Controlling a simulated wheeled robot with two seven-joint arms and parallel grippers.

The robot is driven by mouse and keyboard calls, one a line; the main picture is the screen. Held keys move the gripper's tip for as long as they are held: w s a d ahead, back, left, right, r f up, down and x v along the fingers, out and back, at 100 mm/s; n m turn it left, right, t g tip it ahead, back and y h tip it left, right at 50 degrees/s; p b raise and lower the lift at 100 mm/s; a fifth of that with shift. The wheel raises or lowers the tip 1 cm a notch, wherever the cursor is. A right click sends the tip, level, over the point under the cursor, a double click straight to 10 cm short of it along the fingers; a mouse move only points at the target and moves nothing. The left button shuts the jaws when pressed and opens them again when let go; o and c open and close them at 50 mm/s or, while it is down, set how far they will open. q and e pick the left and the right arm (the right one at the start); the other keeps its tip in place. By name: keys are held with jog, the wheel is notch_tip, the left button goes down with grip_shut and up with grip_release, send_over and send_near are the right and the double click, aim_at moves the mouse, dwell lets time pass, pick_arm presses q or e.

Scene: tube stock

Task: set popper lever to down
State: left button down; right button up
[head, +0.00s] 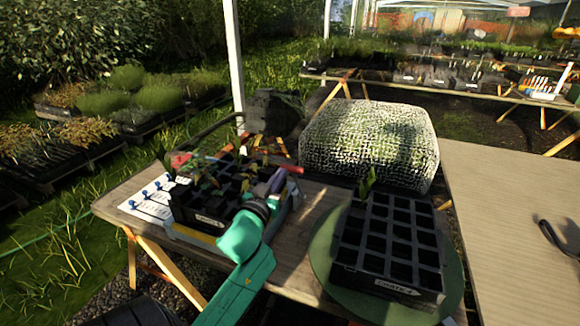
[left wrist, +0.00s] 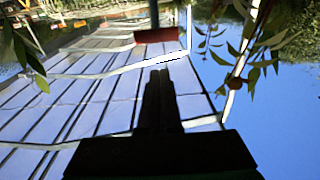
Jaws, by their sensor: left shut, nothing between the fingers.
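The popper (head: 215,243) is a grey and yellow base on the left wooden table, with a black cell tray (head: 205,212) of seedlings on it. A red bar (head: 293,169), which looks like the lever's handle, shows just beyond my left gripper (head: 279,178). In the left wrist view a red bar (left wrist: 160,34) on a dark post stands ahead of the fingertips, with a visible gap. My left gripper's fingers (left wrist: 158,75) are shut and empty. The lever's exact angle is hard to tell. My right gripper is not in view.
A second black cell tray (head: 390,240) with one seedling stands on a round green turntable (head: 325,240) at right. A white card with blue pegs (head: 148,205) lies left of the popper. A mesh-covered mound (head: 370,140) stands behind. The right table (head: 500,210) is mostly clear.

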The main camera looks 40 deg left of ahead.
aim_at(291, 169)
pick_arm(q)
jog(key=shift+t, duration=0.3)
jog(key=x, duration=0.3)
jog(key=p+x, duration=0.1)
jog(key=x, duration=0.2)
jog(key=r+x, duration=0.1)
jog(key=x, duration=0.3)
jog(key=shift+r+p, duration=0.1)
jog(key=shift+p, duration=0.3)
jog(key=f, duration=0.1)
jog(key=s+f, duration=0.1)
jog(key=f, duration=0.1)
jog(key=shift+s+d+f, duration=0.15)
jog(key=shift+s+d, duration=0.15)
jog(key=shift+d, duration=0.05)
jog(key=shift+s+d+f, duration=0.1)
jog(key=shift+s+f, duration=0.05)
